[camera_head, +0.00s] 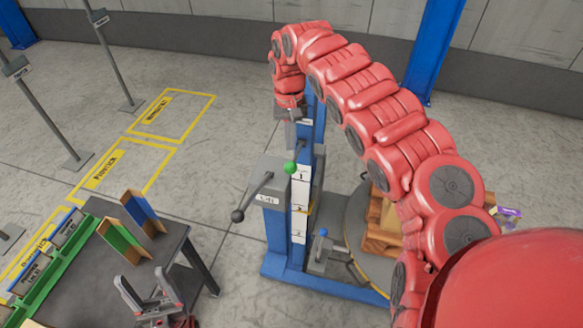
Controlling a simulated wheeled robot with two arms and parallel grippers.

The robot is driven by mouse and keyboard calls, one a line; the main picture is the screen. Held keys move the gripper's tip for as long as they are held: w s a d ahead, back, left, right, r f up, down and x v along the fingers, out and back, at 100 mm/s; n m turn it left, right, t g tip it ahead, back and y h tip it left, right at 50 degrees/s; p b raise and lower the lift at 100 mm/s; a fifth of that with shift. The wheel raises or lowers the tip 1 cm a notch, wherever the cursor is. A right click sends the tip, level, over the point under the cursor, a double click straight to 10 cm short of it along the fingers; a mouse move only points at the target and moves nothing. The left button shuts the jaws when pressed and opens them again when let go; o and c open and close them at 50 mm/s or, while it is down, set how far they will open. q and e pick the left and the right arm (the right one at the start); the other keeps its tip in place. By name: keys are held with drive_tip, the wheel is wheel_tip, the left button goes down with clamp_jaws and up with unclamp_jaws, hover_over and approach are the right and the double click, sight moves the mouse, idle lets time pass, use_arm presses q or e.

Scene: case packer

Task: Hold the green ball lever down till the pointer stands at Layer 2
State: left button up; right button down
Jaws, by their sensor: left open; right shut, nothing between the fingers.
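The green ball (290,168) of the lever sits at the upper part of a grey box labelled something like "LIFT" (267,199), on a blue post (275,235). My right gripper (291,146) points down just above the green ball, shut and empty; I cannot tell whether it touches the ball. A white scale (299,226) with numbered marks runs down the post. A small yellowish mark (302,209) crosses it about midway, perhaps the pointer; the layer it stands at is too small to read. My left gripper (143,290) is open and empty at the lower left.
A black-knobbed lever (237,215) sticks out left of the box. A blue-ball lever (323,232) stands lower right. A wooden stack (382,225) is behind my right arm. A dark table (75,285) with a green tray and upright panels (122,238) is at left.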

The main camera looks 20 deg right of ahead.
sight(290, 162)
wheel_tip(290, 162, down, 5)
drive_tip(key=shift+s+r, duration=0.15)
drive_tip(key=shift+r, duration=0.05)
drive_tip(key=shift+s+a+f+b, duration=0.1)
drive_tip(key=shift+f+b, duration=0.2)
drive_tip(key=shift+f, duration=0.35)
